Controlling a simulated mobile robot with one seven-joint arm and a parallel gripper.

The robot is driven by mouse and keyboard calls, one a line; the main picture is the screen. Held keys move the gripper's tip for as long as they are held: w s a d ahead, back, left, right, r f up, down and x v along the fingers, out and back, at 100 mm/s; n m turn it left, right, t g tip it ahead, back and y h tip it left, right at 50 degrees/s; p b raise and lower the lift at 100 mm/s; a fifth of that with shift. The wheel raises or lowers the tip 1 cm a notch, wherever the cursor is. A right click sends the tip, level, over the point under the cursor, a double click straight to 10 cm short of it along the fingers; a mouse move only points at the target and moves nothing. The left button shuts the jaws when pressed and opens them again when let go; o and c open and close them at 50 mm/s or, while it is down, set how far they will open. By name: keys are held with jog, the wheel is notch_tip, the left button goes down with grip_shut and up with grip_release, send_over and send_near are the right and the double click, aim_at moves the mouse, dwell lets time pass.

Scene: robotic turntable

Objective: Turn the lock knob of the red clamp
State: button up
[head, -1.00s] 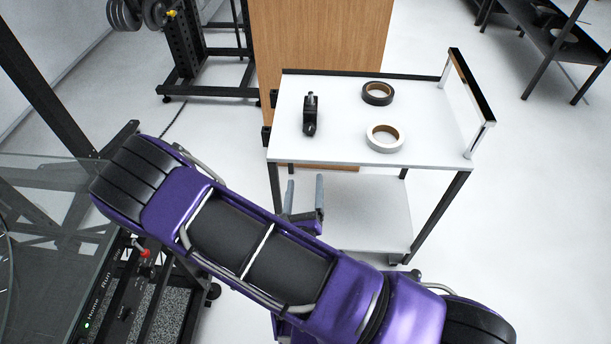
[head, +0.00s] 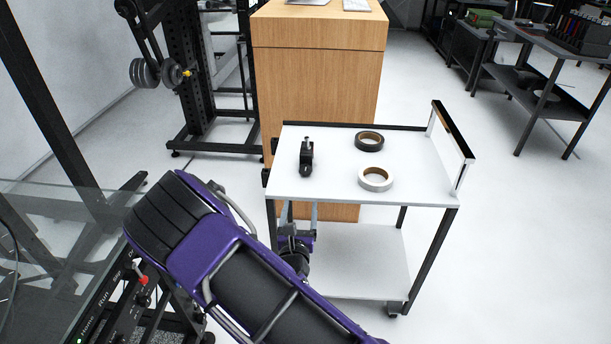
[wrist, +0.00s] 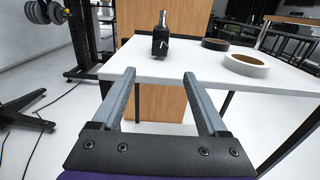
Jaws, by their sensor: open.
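No clearly red clamp can be made out. In the head view my gripper (head: 300,210) is partly hidden at the cart's front left.
The cart top (head: 330,188) also holds a black tape roll (head: 369,140) and a white tape roll (head: 375,179). A wooden cabinet (head: 318,75) stands behind. A glass panel (head: 60,225) and black frame are at left. Open floor lies right of the cart.

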aim_at(305, 170)
jog(key=w+b, duration=0.1)
jog(key=w, duration=1.4)
jog(key=shift+w+d+b, duration=0.1)
jog(key=shift+w+b, duration=0.15)
jog(key=shift+b, duration=0.15)
grip_shut()
